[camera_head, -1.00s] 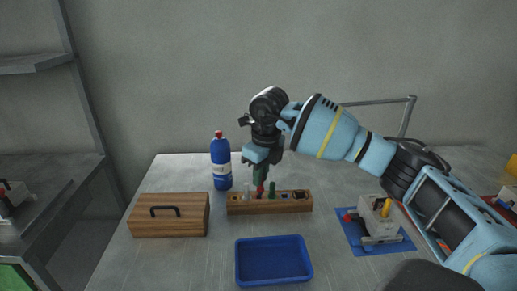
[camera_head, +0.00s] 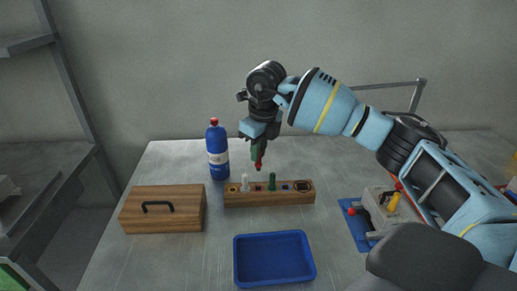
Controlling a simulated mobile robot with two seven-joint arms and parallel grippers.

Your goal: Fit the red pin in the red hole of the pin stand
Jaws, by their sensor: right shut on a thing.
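My right gripper (camera_head: 258,148) points down and is shut on the red pin (camera_head: 258,163). The pin hangs upright, its lower end apart from the stand and just above its back edge in the head view. The wooden pin stand (camera_head: 270,199) lies crosswise on the table. A white pin (camera_head: 245,183) and a green pin (camera_head: 272,182) stand upright in it. The held pin is between these two in the picture. The red hole is too small to make out. My left gripper is not in view.
A blue bottle (camera_head: 217,150) stands behind the stand's left end. A wooden box with a black handle (camera_head: 163,222) is at left. An empty blue tray (camera_head: 274,279) lies in front. A grey device (camera_head: 380,212) on a blue mat is at right.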

